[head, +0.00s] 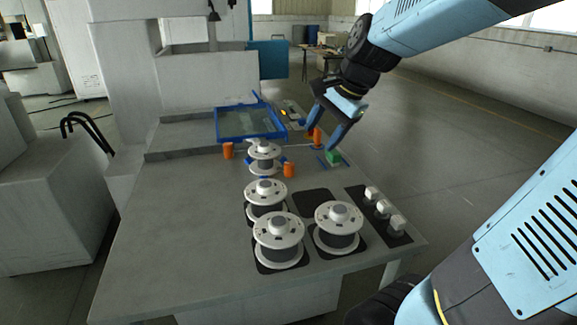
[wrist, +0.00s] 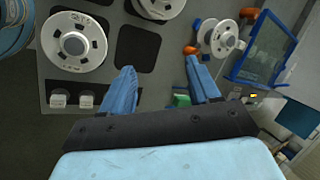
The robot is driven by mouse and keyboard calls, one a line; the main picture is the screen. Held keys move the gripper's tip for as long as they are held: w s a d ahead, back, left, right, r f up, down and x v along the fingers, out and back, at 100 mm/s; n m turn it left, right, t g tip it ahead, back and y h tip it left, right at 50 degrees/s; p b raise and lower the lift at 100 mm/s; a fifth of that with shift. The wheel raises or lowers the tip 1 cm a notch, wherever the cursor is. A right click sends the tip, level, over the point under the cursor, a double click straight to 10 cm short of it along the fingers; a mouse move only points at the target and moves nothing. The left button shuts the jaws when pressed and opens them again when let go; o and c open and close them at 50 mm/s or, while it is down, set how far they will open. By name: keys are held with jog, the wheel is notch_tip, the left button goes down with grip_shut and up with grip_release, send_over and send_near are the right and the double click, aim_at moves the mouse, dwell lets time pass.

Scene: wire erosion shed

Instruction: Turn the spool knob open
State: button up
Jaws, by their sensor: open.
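A white spool (head: 264,157) sits in a blue holder between two orange cylinders, with a small white piece on top that may be its knob (head: 259,143). The spool also shows at the upper right of the wrist view (wrist: 220,38). I cannot tell how the knob is turned. My gripper (head: 321,138) is open and empty, above the table to the right of this spool. In the wrist view its blue fingers (wrist: 160,64) are spread apart, with the spool beyond the right finger.
Three more white spools (head: 279,240) stand on dark pads in front. White knobs (head: 384,208) sit on a black strip at right. A blue-framed tray (head: 249,123) lies behind. A green block (head: 333,157) and orange post (head: 317,136) are near my fingers. The left tabletop is clear.

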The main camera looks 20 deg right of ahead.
aim_at(290, 163)
jog(key=w+d+f+m, duration=0.1)
jog(key=w+f+m, duration=0.3)
jog(key=w+m, duration=0.4)
jog(key=w+f+m, duration=0.4)
jog(key=w+m, duration=0.3)
jog(key=w, duration=0.2)
jog(key=shift+g, duration=0.3)
jog(key=x, duration=1.3)
jog(key=shift+d+f, duration=0.1)
jog(key=shift+f, duration=0.1)
jog(key=c, duration=1)
